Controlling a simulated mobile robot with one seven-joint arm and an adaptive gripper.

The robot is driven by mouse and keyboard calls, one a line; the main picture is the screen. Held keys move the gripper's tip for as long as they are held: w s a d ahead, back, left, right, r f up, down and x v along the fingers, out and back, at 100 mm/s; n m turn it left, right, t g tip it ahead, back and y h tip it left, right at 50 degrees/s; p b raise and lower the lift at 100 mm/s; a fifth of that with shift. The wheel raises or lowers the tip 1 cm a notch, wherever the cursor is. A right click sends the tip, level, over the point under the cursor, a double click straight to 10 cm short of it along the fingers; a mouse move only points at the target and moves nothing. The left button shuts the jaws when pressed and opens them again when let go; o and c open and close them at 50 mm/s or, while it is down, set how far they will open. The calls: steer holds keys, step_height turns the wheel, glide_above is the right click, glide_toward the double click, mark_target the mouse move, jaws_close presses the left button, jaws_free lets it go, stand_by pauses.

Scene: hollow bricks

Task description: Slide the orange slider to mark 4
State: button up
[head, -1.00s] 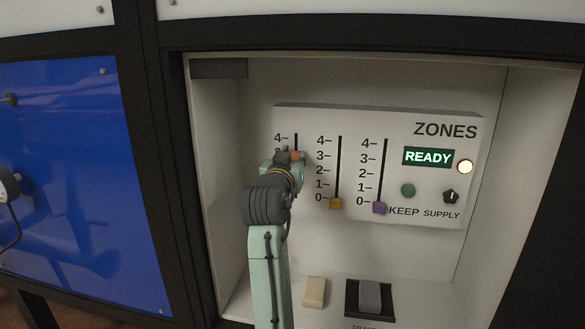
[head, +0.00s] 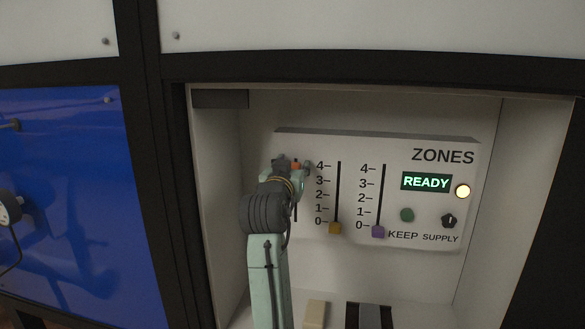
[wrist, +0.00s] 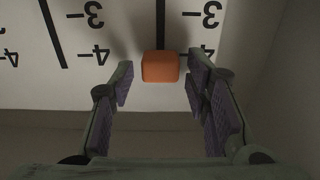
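The orange slider (wrist: 160,67) is at the level of mark 4 on its scale, close to the end of its slot, in the upside-down wrist view. My gripper (wrist: 160,75) has its fingers on both sides of the knob, with a narrow gap showing on each side, so it is open around it. In the head view the orange slider (head: 296,163) shows only in part behind my gripper (head: 293,166), which also hides its scale numbers.
The yellow slider (head: 335,228) and the purple slider (head: 378,232) stand at 0 to the right. A lit READY display (head: 426,182), a lit round lamp (head: 462,191), a green button (head: 407,215) and a black knob (head: 449,220) are further right. Recess walls surround the panel.

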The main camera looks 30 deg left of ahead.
steer(key=shift+s+f, duration=0.1)
steer(key=v, duration=1.1)
steer(key=shift+s, duration=0.35)
steer(key=shift+d, duration=0.15)
